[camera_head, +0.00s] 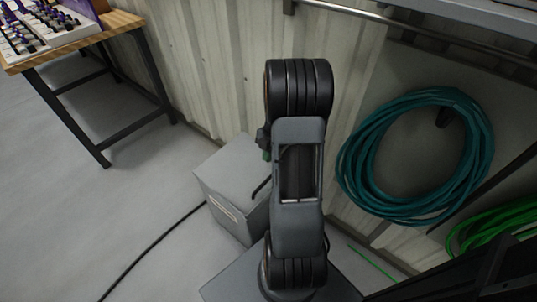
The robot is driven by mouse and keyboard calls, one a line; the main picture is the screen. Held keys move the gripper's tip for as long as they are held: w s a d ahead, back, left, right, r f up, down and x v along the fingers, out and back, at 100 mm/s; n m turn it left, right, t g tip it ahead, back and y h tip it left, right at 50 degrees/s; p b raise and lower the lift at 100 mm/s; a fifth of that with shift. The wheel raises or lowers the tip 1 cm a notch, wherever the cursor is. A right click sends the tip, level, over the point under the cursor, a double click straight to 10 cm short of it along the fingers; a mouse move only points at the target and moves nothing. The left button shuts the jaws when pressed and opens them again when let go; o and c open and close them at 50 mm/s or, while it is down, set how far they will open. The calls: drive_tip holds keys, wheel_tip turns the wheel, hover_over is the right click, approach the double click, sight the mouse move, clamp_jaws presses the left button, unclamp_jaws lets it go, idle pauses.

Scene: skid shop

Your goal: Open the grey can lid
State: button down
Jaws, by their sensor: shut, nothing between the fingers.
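I see no thing that I can clearly tell as a grey can or its lid. A light grey box (222,183) with a flat top stands on the floor against the wall, left of my arm. A label or slot shows on its front face. I cannot tell whether it is the can. My arm covers part of its right side. My arm rises in the middle of the view, and my gripper does not show. A small dark part with a green spot sits beside the arm's upper joint, too small to tell.
A wooden-topped table (118,22) with black legs stands at the upper left, bearing a tray of small items. A coiled teal hose (362,160) and a green hose (490,215) hang at the right. A black cable (150,252) crosses the floor. The left floor is mostly clear.

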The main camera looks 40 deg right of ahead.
drive_tip(key=b, duration=0.3)
hover_over(267, 187)
drive_tip(key=f, duration=0.8)
drive_tip(key=shift+w+f, duration=0.2)
drive_tip(key=shift+w, duration=0.1)
drive_tip(key=shift+f, duration=0.65)
drive_tip(key=f+b, duration=0.3)
drive_tip(key=f, duration=0.1)
drive_tip(key=f+b, duration=0.2)
drive_tip(key=f, duration=0.1)
drive_tip(key=shift+s+f+b, duration=0.1)
drive_tip(key=shift+s+b, duration=0.15)
drive_tip(key=shift+b, duration=0.05)
